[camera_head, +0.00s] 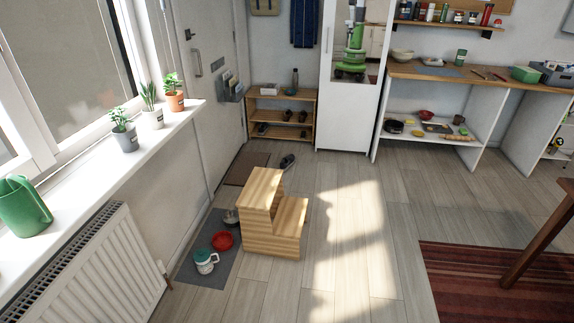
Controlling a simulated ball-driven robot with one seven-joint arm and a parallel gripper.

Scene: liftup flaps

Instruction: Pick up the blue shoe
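A dark, bluish shoe (288,161) lies on the wooden floor in the head view, just right of the brown doormat and in front of the shoe rack. It is small and far off, so its exact colour is hard to tell. Other dark shoes (289,117) stand on the shelves of the low wooden shoe rack (282,90). My gripper is not in view.
A wooden step stool (262,213) stands between me and the shoe. Left of it, a grey mat (213,270) holds a red bowl (222,241) and a white-and-teal jug (205,261). A radiator (100,262) lines the left wall. The floor right of the stool is clear.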

